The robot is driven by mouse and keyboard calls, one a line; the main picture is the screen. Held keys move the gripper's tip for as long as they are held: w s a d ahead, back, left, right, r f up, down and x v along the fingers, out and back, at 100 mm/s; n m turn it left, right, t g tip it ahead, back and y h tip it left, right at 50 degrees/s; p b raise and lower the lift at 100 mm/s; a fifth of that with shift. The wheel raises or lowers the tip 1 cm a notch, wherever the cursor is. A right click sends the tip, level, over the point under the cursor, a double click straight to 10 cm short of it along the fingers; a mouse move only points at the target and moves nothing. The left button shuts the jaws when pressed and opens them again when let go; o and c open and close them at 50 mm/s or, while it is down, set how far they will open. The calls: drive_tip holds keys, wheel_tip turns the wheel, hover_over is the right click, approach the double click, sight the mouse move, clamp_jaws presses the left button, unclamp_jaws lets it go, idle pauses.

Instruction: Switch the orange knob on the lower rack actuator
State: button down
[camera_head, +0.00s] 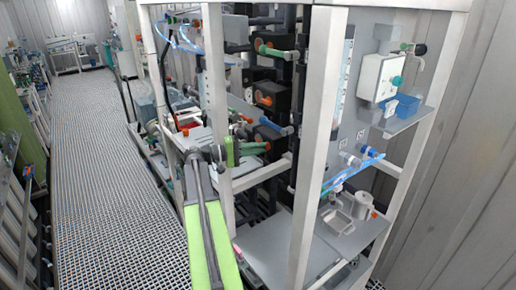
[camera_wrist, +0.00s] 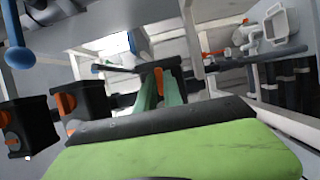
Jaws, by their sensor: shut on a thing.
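In the wrist view my gripper (camera_wrist: 160,82) reaches forward with its two pale green fingers close together. An orange knob (camera_wrist: 158,76) shows at the fingertips, and the gripper is shut on it. A dark body behind the knob is mostly hidden by the fingers. Two other black actuators (camera_wrist: 90,98) with orange knobs stand to the left in this view. In the head view my green arm reaches up toward the rack, and the black actuators (camera_head: 262,133) with orange knobs (camera_head: 265,147) stand just right of its end. The fingertip contact is not clear there.
White rack posts (camera_head: 318,130) stand close to the right of my arm. A shelf with metal cups (camera_head: 363,205) and blue tubes (camera_head: 352,172) lie beyond them. The grated walkway (camera_head: 95,170) to the left is clear.

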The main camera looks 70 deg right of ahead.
drive_tip(key=shift+w+d+r, duration=0.1)
drive_tip(key=shift+r, duration=0.05)
drive_tip(key=c, duration=1.6)
unclamp_jaws()
drive_tip(key=shift+o, duration=0.6)
drive_tip(key=v, duration=1.7)
drive_tip(key=shift+w, duration=0.1)
